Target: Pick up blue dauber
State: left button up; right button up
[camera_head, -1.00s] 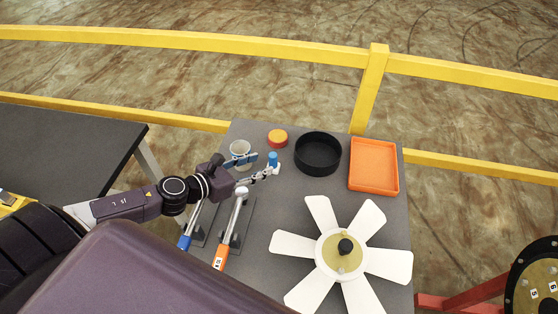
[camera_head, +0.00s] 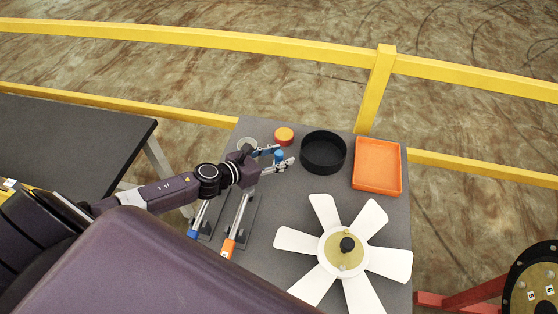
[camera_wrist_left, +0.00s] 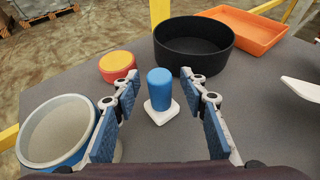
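The blue dauber (camera_wrist_left: 160,85) stands upright on a white square base in the left wrist view, ahead of and between the fingers. In the head view the dauber (camera_head: 279,156) shows small between the fingertips. My left gripper (camera_wrist_left: 165,110) is open, with one blue-padded finger on each side of the dauber and a gap to both. The left gripper also shows in the head view (camera_head: 279,160), coming in from the left. My right gripper is not in view.
Close by are a grey-white cup (camera_wrist_left: 58,132), an orange-red round lid (camera_wrist_left: 117,66), a black round pan (camera_head: 323,153) and an orange tray (camera_head: 377,165). A white fan (camera_head: 327,248) and two handled tools (camera_head: 238,220) lie nearer on the grey table.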

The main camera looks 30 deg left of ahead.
aim_at(279, 153)
pick_arm(q)
jog(key=shift+c, duration=0.3)
grip_shut()
jog(key=shift+r, duration=0.55)
notch_tip(279, 153, up, 9)
jog(key=shift+f+p, duration=0.1)
jog(key=shift+p, duration=1.1)
